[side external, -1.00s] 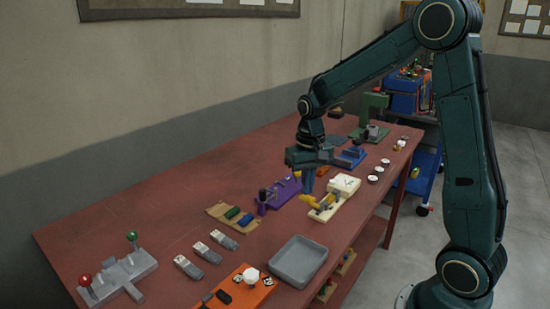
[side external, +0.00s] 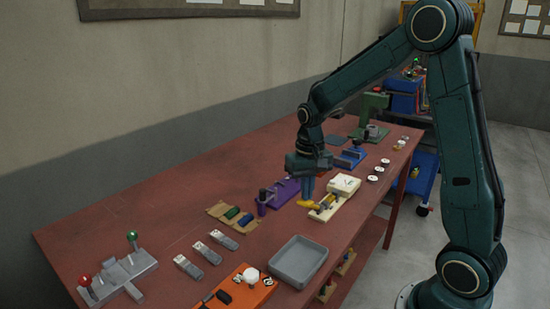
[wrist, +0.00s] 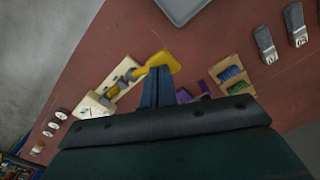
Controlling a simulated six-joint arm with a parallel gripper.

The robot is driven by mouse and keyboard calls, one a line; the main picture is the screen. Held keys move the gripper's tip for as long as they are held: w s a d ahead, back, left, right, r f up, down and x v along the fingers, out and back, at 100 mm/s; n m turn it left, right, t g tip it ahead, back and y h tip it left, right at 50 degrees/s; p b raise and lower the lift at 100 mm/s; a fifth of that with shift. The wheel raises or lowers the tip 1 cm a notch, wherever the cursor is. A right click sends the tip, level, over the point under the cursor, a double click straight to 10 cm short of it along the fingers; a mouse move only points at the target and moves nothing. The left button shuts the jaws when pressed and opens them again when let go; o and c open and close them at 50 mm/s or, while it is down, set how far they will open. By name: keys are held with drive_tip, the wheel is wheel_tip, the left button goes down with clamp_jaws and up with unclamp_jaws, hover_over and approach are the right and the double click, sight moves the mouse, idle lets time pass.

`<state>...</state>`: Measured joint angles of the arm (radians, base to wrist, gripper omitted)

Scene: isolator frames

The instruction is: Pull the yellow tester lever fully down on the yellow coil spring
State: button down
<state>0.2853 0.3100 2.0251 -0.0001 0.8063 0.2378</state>
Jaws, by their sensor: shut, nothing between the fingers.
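The cream tester (side external: 346,184) stands on the red table right of my gripper, and it also shows in the wrist view (wrist: 92,106). Its yellow lever (side external: 305,204) lies low and close to level at the tester's left end. In the wrist view, the lever's wide yellow handle (wrist: 163,62) is just beyond my fingertips. A small yellow part, apparently the coil spring (side external: 329,201), sits on the tester base, partly hidden. My gripper (side external: 307,197) is shut and empty, pointing down with its tips at the lever; whether they touch is unclear.
A purple fixture (side external: 284,192) stands close left of my gripper. A cardboard holder (side external: 224,210) with green and blue pieces lies further left. A grey tray (side external: 297,263) is in front. A blue fixture (side external: 350,158) and small round cups (side external: 372,177) are behind and right.

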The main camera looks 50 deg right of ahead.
sight(303, 202)
drive_tip(key=shift+a+f, duration=0.7)
drive_tip(key=shift+f, duration=0.35)
idle(0.4)
drive_tip(key=shift+a+f, duration=0.15)
drive_tip(key=shift+f, duration=0.15)
drive_tip(key=shift+a+f, duration=0.1)
drive_tip(key=shift+f, duration=0.1)
drive_tip(key=shift+a+f, duration=0.1)
drive_tip(key=shift+f, duration=0.35)
drive_tip(key=shift+a+f, duration=0.1)
drive_tip(key=shift+f, duration=0.7)
idle(0.6)
drive_tip(key=shift+r, duration=0.15)
drive_tip(key=shift+d+r, duration=0.4)
drive_tip(key=shift+r, duration=1.3)
drive_tip(key=shift+d+r, duration=0.4)
drive_tip(key=shift+r, duration=1.35)
drive_tip(key=shift+d+r, duration=0.4)
drive_tip(key=shift+r, duration=1.3)
drive_tip(key=shift+r, duration=0.1)
